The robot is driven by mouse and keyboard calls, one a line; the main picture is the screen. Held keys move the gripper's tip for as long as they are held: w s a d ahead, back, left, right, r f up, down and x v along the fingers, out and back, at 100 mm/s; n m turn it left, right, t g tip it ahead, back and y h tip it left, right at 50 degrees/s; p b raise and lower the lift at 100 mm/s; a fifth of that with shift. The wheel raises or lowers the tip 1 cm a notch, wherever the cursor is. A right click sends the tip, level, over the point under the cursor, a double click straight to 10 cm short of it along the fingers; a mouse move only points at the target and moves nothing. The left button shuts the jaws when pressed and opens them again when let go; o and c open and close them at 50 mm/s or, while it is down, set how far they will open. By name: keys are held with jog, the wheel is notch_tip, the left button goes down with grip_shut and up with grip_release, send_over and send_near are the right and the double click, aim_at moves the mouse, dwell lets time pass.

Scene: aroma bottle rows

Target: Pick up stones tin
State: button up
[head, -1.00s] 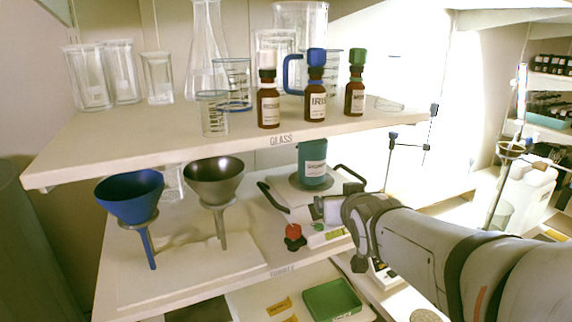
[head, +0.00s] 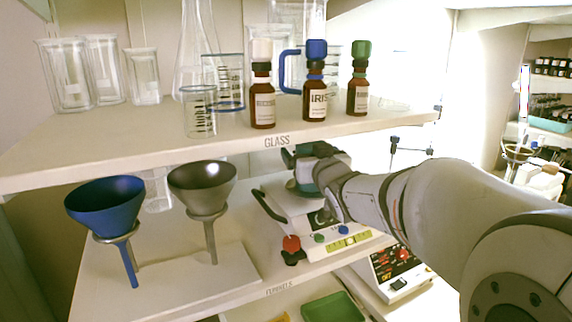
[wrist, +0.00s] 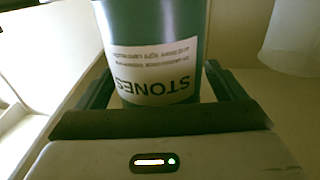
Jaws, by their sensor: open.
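The stones tin (wrist: 148,28) is teal with a white label reading STONES, upside down in the wrist view. It fills the upper middle of that view. My gripper (wrist: 158,85) has its dark fingers apart, one on each side of the tin; I cannot tell whether they touch it. In the head view my gripper (head: 318,168) is at the tin on the lower shelf and hides most of it. The tin stands on a white scale (head: 280,203).
The upper shelf (head: 150,150) hangs just above my gripper, with brown bottles (head: 315,100) and glassware on it. A blue funnel (head: 105,205) and a grey funnel (head: 202,185) stand left.

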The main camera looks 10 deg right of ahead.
jog(key=shift+w, duration=0.45)
